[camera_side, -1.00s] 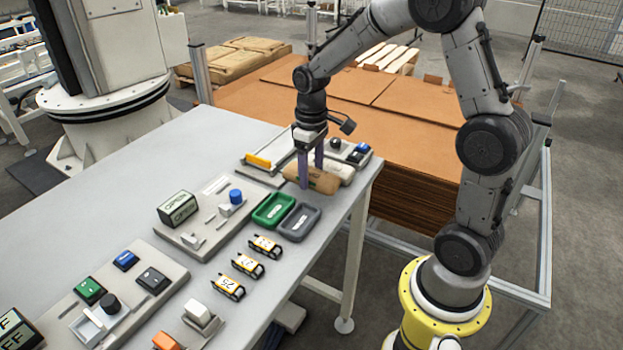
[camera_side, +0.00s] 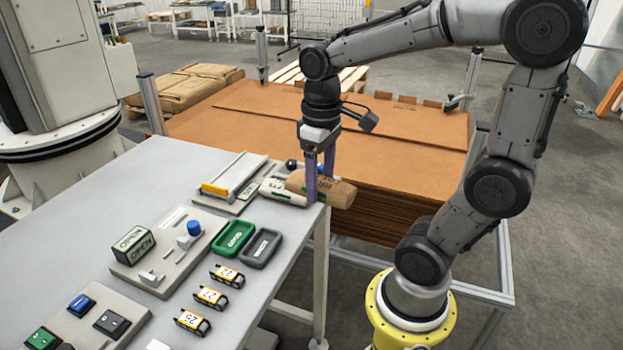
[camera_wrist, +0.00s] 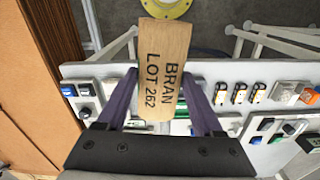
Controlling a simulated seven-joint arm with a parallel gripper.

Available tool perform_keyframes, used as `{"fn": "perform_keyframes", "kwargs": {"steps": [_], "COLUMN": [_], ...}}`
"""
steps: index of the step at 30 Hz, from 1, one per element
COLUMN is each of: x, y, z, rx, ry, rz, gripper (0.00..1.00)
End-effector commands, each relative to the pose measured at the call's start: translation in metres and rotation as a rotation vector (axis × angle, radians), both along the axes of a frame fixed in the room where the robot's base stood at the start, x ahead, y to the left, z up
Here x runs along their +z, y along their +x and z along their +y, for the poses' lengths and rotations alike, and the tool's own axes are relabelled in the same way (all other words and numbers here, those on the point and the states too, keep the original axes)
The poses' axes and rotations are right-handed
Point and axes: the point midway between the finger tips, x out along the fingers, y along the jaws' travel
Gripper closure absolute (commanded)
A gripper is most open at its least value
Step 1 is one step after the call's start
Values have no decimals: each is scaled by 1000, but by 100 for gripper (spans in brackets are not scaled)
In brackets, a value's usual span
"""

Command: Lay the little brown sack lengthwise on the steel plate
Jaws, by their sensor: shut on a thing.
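The little brown sack (camera_side: 338,193) is held by my gripper (camera_side: 318,190) at the table's far right corner, its right end reaching past the edge. It looks raised, though its exact height is hard to tell. In the wrist view the sack (camera_wrist: 163,65) reads "BRAN LOT 262" and lies between the two purple fingers (camera_wrist: 160,88), its length pointing away from the palm. A pale flat plate (camera_side: 236,174) with a yellow bar at its near end lies left of the sack; I cannot tell for sure that it is the steel plate.
A white sack (camera_side: 283,191) lies on the table just left of the brown one. A green tray (camera_side: 233,237) and a grey tray (camera_side: 261,248) sit nearer, with several small black-and-yellow labelled items in front. Stacked brown cardboard (camera_side: 400,150) stands behind the table.

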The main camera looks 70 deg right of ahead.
Motion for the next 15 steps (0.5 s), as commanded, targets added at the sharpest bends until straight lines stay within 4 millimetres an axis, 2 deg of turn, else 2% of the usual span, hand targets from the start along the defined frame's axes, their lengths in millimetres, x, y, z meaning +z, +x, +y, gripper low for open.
{"fn": "perform_keyframes", "kwargs": {"steps": [2, 5, 9, 15], "x": [9, 28, 53, 72], "y": [6, 26, 68, 124], "z": [-2, -7, -21, -45], "rx": [-105, -276, -536, -840], "ry": [-1, -1, 0, 0], "rz": [-5, -4, -3, -2], "gripper": [100, 100, 100, 100]}}
